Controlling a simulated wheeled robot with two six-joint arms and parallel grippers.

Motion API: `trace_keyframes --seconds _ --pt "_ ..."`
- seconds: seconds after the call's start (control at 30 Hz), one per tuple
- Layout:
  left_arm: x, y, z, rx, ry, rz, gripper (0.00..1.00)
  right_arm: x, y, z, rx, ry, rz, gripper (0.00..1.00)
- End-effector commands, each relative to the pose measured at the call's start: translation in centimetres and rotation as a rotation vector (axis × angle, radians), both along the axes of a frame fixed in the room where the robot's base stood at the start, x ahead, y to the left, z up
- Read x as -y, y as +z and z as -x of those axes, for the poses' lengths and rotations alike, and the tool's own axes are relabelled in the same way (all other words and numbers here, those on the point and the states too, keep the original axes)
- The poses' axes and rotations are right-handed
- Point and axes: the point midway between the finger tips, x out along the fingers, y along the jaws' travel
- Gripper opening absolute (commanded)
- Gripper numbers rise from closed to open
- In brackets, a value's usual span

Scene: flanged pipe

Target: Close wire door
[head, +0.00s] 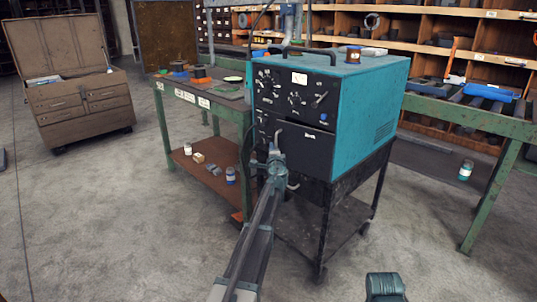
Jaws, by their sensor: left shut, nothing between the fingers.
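The teal and black welding machine (365,105) stands on a dark metal cart in the middle of the head view. A black panel (308,153) on the lower part of its front looks like the wire door. It seems to stand a little proud of the front, but I cannot tell how far it is open. My left gripper (277,140) is at the panel's left edge, shut and empty. I cannot tell whether it touches the panel. My left arm hides part of the machine's lower front.
A green-framed table (208,91) with tools on top and jars below stands close on the left. A brown tool chest (84,98) stands further left. A green bench (478,116) and wooden shelves (425,32) are at the right and back. The floor in front is clear.

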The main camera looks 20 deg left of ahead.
Motion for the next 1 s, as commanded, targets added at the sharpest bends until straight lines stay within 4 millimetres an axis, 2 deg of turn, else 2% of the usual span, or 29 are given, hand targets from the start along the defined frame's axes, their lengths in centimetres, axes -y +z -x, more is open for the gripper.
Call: trace_keyframes --seconds 0.13,0.4,0.83,1.0 --pt "0.0 0.0 -1.2 0.0 0.0 0.0 0.0 0.0 0.0 0.0 0.0 0.0 0.0 0.5" --pt "0.1 0.0 -1.8 0.0 0.0 0.0 0.0 0.0 0.0 0.0 0.0 0.0 0.0 0.5" --pt "0.1 0.0 -1.6 0.0 0.0 0.0 0.0 0.0 0.0 0.0 0.0 0.0 0.0 0.5" --pt "0.1 0.0 -0.2 0.0 -0.001 0.0 0.0 0.0 0.0 0.0 0.0 0.0 0.0 0.5"
